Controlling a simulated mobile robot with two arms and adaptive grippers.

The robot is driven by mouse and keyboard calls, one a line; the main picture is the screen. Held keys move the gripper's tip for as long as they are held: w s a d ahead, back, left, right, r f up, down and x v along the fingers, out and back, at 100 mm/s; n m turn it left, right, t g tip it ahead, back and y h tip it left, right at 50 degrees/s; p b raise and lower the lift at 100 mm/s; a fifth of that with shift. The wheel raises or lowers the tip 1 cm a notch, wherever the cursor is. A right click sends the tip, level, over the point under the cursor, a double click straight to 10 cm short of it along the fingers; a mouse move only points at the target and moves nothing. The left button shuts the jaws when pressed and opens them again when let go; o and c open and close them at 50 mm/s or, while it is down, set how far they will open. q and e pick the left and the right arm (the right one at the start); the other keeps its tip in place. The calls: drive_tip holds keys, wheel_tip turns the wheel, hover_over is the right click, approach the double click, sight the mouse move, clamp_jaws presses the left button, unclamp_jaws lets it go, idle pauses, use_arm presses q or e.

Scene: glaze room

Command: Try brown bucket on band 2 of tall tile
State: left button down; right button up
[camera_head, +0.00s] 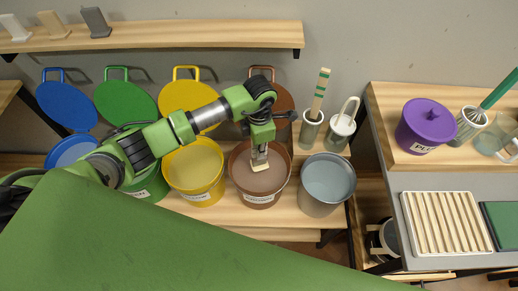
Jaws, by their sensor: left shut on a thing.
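The brown bucket (241,184) stands on the wooden bench, uncovered, holding a greyish-brown liquid. My left gripper (259,148) points down over it, shut on a small tile (260,164) with a pale cream lower end. The tile hangs over or at the liquid; I cannot tell whether it touches. Its upper part is hidden by the fingers, and no bands can be made out. A brown lid (284,101) leans behind the bucket, partly covered by my arm. My right gripper is not in view.
A yellow bucket (195,196) stands close left and a grey bucket (321,208) close right. Upright holders with tools (319,95) stand behind the grey one. Tiles (95,22) stand on the wall shelf. A purple-lidded pot (428,121) and a ribbed rack (446,222) are at right.

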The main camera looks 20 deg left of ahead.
use_arm(q)
wheel_tip(320, 180, up, 6)
drive_tip(key=p, duration=0.4)
drive_tip(key=shift+r, duration=0.1)
drive_tip(key=s+d+r+p, duration=0.1)
drive_tip(key=s+p, duration=0.3)
drive_tip(key=s, duration=0.5)
drive_tip(key=s+d+r+p, duration=0.2)
drive_tip(key=s+d+p, duration=0.2)
drive_tip(key=s, duration=0.6)
drive_tip(key=shift+s+d, duration=0.15)
drive_tip(key=shift+d, duration=0.1)
idle(0.4)
